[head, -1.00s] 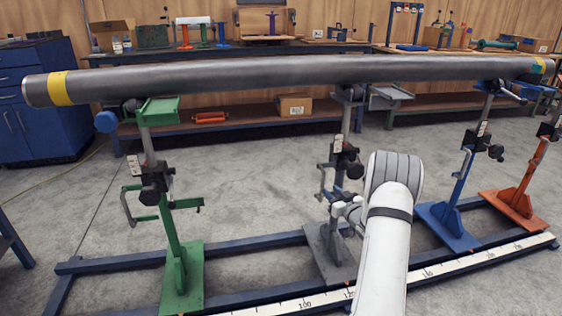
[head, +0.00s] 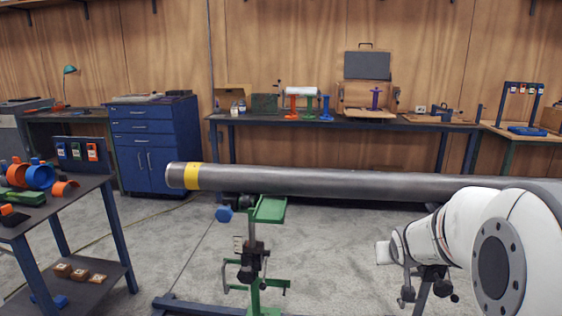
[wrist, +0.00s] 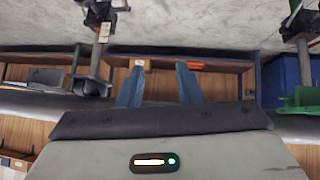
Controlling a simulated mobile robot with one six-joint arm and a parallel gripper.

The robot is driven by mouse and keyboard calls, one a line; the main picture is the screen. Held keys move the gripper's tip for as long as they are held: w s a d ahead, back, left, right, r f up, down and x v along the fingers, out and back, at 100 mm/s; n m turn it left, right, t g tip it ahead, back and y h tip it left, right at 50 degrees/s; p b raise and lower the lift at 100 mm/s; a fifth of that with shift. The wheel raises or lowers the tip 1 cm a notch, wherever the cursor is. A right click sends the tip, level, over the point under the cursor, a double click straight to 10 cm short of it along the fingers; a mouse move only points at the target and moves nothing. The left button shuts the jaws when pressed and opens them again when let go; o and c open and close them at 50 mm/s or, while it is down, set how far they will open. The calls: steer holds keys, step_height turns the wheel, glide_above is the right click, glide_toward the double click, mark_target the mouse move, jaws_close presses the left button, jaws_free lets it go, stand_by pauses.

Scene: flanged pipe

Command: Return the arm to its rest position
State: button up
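My gripper (wrist: 160,80) shows in the wrist view as two blue fingers standing apart, with nothing between them. In the head view my white arm is folded at the lower right, and its fingers cannot be made out there. A long grey pipe (head: 330,184) with a yellow band near its left end lies level on stands. Part of the pipe (wrist: 25,103) also shows in the wrist view, which is upside down, and my gripper body hides its middle.
A green stand (head: 255,262) holds the pipe near its left end. A table with coloured parts (head: 30,213) stands at the left. A blue cabinet (head: 155,150) and a workbench (head: 350,121) stand against the wall. Open floor lies between the table and the stand.

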steer(key=s+a+r+g+y+p, duration=0.1)
steer(key=s+a+r+g+p, duration=0.1)
steer(key=s, duration=0.6)
steer(key=s+a+r+g+p, duration=0.2)
steer(key=s+a+r+p, duration=0.3)
steer(key=s+a+r, duration=0.1)
steer(key=s+a+r+n+g+y+p, duration=0.1)
steer(key=s+a+r+g+p, duration=0.1)
steer(key=s, duration=0.9)
steer(key=a+r+p, duration=0.1)
steer(key=a+r, duration=0.1)
steer(key=a, duration=0.1)
steer(key=shift+a+y, duration=0.2)
steer(key=shift+y, duration=0.1)
